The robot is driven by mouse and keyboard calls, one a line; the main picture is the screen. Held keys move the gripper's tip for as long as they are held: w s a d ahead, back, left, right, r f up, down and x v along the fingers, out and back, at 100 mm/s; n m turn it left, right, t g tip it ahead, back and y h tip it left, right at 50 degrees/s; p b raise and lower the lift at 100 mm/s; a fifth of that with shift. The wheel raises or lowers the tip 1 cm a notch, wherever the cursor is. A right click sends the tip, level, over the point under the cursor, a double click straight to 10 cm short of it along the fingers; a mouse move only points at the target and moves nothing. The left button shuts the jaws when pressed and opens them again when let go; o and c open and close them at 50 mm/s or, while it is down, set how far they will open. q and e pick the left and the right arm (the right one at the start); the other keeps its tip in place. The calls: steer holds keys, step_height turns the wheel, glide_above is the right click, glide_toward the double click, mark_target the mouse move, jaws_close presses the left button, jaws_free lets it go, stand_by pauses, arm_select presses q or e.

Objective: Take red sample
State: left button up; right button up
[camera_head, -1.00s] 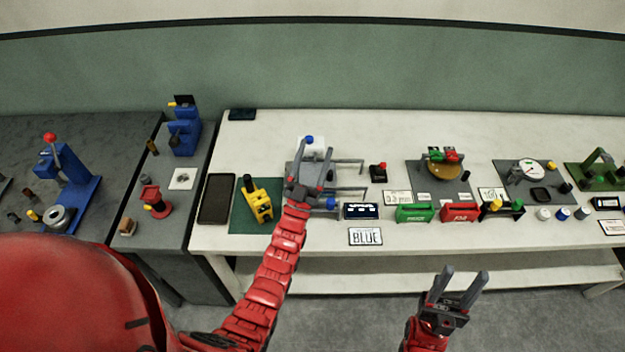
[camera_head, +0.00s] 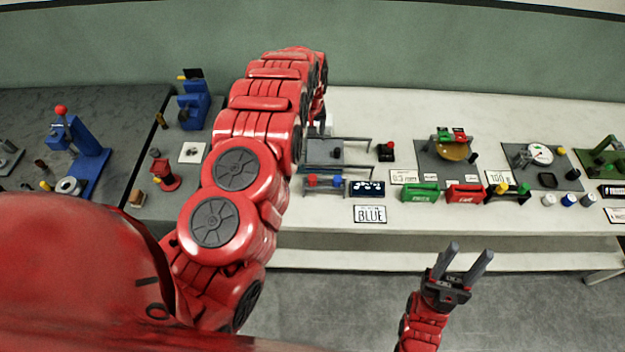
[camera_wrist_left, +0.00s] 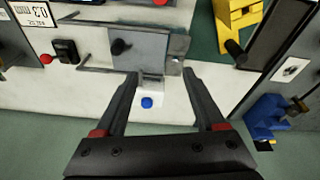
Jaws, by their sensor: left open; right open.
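A small red piece (camera_head: 312,180), likely the red sample, sits beside a blue piece (camera_head: 336,181) on a low rack at the bench's front edge. In the left wrist view a red piece (camera_wrist_left: 160,2) is cut by the top edge. My left gripper (camera_wrist_left: 161,82) is open and empty, its fingers either side of a blue knob (camera_wrist_left: 147,102) on a white plate, with a grey fixture (camera_wrist_left: 150,52) beyond; contact cannot be told. My right gripper (camera_head: 467,258) is open and empty in front of the bench.
A "BLUE" card (camera_head: 369,214) lies in front of the rack. Right of it stand a green bin (camera_head: 420,194) and a red bin (camera_head: 465,193). A yellow device (camera_wrist_left: 238,15) stands beside the fixture.

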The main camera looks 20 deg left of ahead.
arm_select(q)
step_height(320, 180, up, 2)
steer(key=r+g, duration=0.1)
steer(key=g, duration=0.1)
glide_above(312, 177)
steer(key=shift+h, duration=0.4)
step_height(312, 177, down, 12)
steer(key=b, duration=1.1)
steer(key=shift+w+a+f, duration=0.1)
steer(key=shift+f, duration=0.05)
steer(key=shift+f+p, duration=0.2)
steer(key=shift+p, duration=0.15)
steer(key=shift+f+p, duration=0.35)
steer(key=shift+p, duration=0.05)
step_height(312, 177, down, 3)
steer(key=shift+p, duration=0.85)
steer(key=shift+f, duration=0.5)
jaws_close()
